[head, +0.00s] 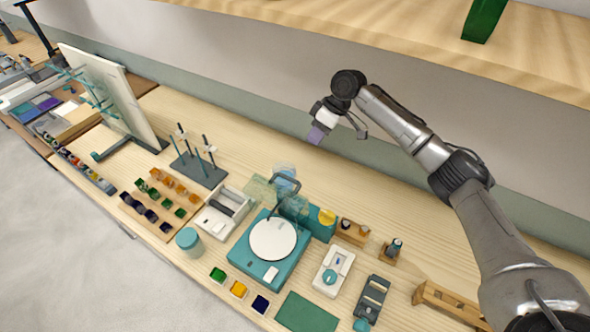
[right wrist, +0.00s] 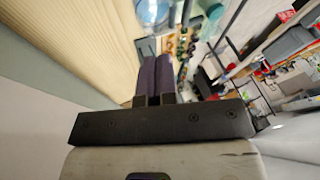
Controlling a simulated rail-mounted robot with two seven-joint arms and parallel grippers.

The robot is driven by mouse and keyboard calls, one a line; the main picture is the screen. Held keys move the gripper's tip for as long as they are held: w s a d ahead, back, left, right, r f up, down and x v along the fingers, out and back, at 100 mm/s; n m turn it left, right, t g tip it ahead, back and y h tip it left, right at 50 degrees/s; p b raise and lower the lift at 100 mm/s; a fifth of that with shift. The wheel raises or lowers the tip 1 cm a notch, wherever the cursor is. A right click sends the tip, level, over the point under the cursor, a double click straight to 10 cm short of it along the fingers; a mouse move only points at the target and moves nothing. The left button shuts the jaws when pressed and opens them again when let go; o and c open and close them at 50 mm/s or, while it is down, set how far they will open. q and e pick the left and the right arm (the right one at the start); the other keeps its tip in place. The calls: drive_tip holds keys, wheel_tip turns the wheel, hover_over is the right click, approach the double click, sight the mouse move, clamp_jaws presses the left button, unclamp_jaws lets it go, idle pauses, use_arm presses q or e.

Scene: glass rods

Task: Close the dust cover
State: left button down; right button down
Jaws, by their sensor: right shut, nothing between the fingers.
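A teal device (head: 250,262) with a round white plate (head: 272,239) stands on the wooden bench. Clear, bluish see-through pieces (head: 294,207) stand up at its back edge, near a dark curved bar; they look like a raised dust cover, but its outline is hard to make out. My right gripper (head: 316,136) is above the back of the bench, up and to the right of the device and clear of it. Its purple fingers are shut together and empty, as the right wrist view (right wrist: 156,62) also shows. My left gripper is not in view.
Left of the device are a white tray (head: 222,212), a lidded jar (head: 189,240) and a rod stand (head: 199,170). To its right are a white box (head: 333,271), a dark holder (head: 372,298) and a wooden rack (head: 446,301). A shelf (head: 400,28) overhangs behind. The bench's back strip is clear.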

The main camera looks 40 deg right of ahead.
drive_tip(key=shift+y, duration=0.4)
drive_tip(key=p+x, duration=0.1)
drive_tip(key=x, duration=0.2)
drive_tip(key=s+a+p+x, duration=0.1)
drive_tip(key=p+x, duration=0.1)
drive_tip(key=x, duration=0.2)
drive_tip(key=p+x, duration=0.1)
drive_tip(key=x, duration=0.3)
drive_tip(key=shift+s+a+r, duration=0.15)
drive_tip(key=shift+a+r, duration=0.2)
drive_tip(key=shift+r, duration=0.05)
